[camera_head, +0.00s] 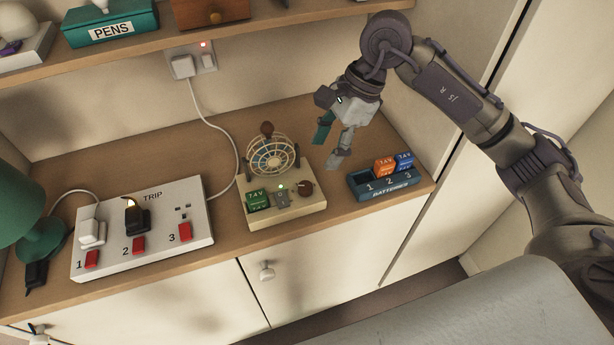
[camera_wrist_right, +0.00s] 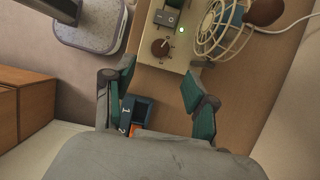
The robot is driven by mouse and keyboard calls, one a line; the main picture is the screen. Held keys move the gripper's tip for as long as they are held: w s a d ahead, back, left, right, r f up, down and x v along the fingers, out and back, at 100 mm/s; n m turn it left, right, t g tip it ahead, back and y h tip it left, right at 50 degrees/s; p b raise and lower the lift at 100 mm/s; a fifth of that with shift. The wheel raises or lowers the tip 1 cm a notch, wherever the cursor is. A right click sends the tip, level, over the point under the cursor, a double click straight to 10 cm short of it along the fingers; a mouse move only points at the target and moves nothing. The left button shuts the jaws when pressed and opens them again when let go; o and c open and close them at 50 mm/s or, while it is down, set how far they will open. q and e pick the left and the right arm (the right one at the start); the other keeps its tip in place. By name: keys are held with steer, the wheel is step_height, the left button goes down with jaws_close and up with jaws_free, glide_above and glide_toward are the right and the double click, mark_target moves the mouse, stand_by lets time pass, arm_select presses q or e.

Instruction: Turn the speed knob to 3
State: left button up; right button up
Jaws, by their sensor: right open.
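The small fan (camera_head: 271,156) stands in a wire cage on a cream base (camera_head: 292,215). A round brown speed knob (camera_head: 305,188) sits at the base's right, with a pale pointer mark; its numbers are too small to read. Beside it are a small switch (camera_head: 282,201), a lit green light (camera_head: 282,188) and a green battery (camera_head: 258,201). The knob also shows in the wrist view (camera_wrist_right: 160,48), ahead of the fingers. My right gripper (camera_head: 331,143) is open and empty, above and to the right of the fan, apart from the knob. My left gripper is out of view.
A blue battery tray (camera_head: 366,192) with orange and blue batteries stands right of the fan. A white power strip (camera_head: 145,263) with red switches and plugs is at left, near a green lamp (camera_head: 27,215). A shelf (camera_head: 122,42) runs above. A white cord (camera_head: 209,122) hangs behind.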

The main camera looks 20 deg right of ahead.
mark_target(306, 186)
steer(key=p+x, duration=0.1)
steer(key=x, duration=0.8)
steer(key=shift+a+p, duration=0.1)
steer(key=shift+p, duration=0.3)
steer(key=shift+w+a+f, duration=0.1)
steer(key=shift+f, duration=0.35)
jaws_close()
